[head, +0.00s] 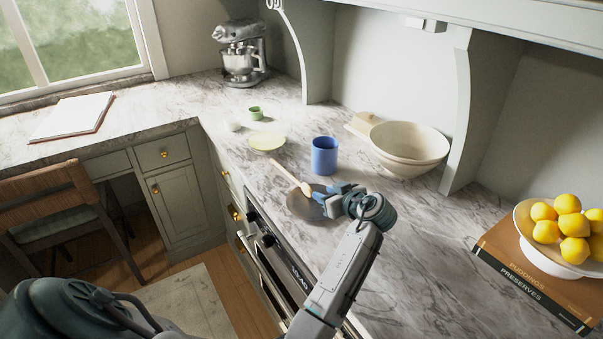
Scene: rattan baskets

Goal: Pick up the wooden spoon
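The wooden spoon (287,174) lies slanted on the counter in the head view. Its handle points up and left, and its bowl end (306,189) is over the rim of a dark round dish (300,208). My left gripper (322,194) is over the dish, just right of the spoon's bowl end. Its blue fingers look spread apart. I cannot tell whether they touch the spoon. The gripper and wrist hide the right part of the dish. My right gripper is not in view.
A blue cup (324,155) stands just behind the spoon. A cream bowl (408,145) is behind and right, a pale plate (267,142) behind and left. Books (528,270) bear a bowl of lemons at right. The counter's front edge and oven are close by.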

